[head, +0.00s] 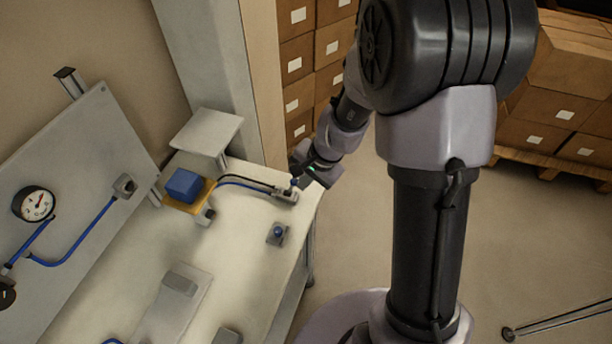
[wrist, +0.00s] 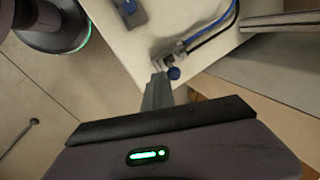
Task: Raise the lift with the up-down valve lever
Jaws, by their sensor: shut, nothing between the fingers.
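The valve (head: 285,195) is a small grey block at the bench's right end with a blue-knobbed lever (head: 294,182). In the wrist view the blue knob (wrist: 173,73) shows clearly, just beyond and right of my fingertips. My gripper (head: 302,177) is shut and empty, close beside the lever; I cannot tell whether it touches it. The gripper also shows in the wrist view (wrist: 158,80). What looks like the lift is a yellow platform (head: 181,207) carrying a blue block (head: 184,185). Blue and black hoses (head: 245,182) run from the valve towards it.
A second small grey device with a blue knob (head: 277,234) sits nearer on the bench (head: 240,245). A raised grey plate (head: 206,131) stands behind the platform. A panel with a gauge (head: 34,204) is at the left. Stacked boxes (head: 300,60) stand behind.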

